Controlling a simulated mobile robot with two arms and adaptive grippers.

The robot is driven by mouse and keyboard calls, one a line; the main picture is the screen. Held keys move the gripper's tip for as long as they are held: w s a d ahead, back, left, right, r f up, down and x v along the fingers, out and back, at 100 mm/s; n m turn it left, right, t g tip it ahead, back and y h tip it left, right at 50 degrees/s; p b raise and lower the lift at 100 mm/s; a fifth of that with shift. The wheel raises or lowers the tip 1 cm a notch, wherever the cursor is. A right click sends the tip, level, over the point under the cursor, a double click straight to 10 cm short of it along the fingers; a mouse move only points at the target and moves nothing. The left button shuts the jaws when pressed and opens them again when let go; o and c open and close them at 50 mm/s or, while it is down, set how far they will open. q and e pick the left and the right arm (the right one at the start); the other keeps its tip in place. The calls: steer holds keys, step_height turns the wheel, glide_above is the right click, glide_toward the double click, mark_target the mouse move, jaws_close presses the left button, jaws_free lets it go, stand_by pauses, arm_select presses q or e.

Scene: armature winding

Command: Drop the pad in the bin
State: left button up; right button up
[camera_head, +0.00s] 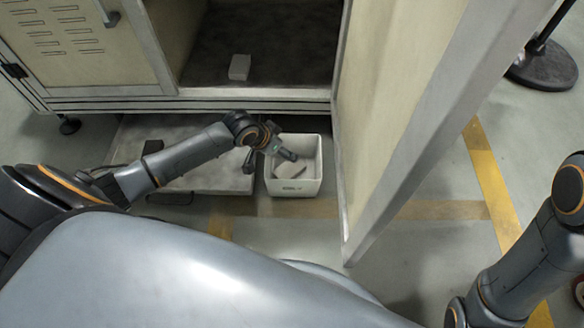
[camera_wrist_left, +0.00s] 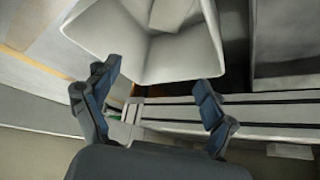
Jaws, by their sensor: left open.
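A white bin (camera_head: 294,187) stands on the floor in front of the cabinet. A pale pad-like block (camera_head: 290,170) lies inside it, tilted or flat I cannot tell. My right gripper is out of view.
The open cabinet (camera_head: 100,90) stands behind, with its open door (camera_head: 400,110) reaching forward just right of the bin. A grey low platform (camera_head: 200,180) lies left of the bin. A dark round stand base (camera_head: 542,70) is at the upper right. Yellow-marked floor is clear.

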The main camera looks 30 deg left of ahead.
arm_select(q)
steer(key=v, duration=0.9)
steer(key=shift+r, duration=0.3)
steer(key=shift+s+a, duration=0.1)
steer(key=shift+s, duration=0.05)
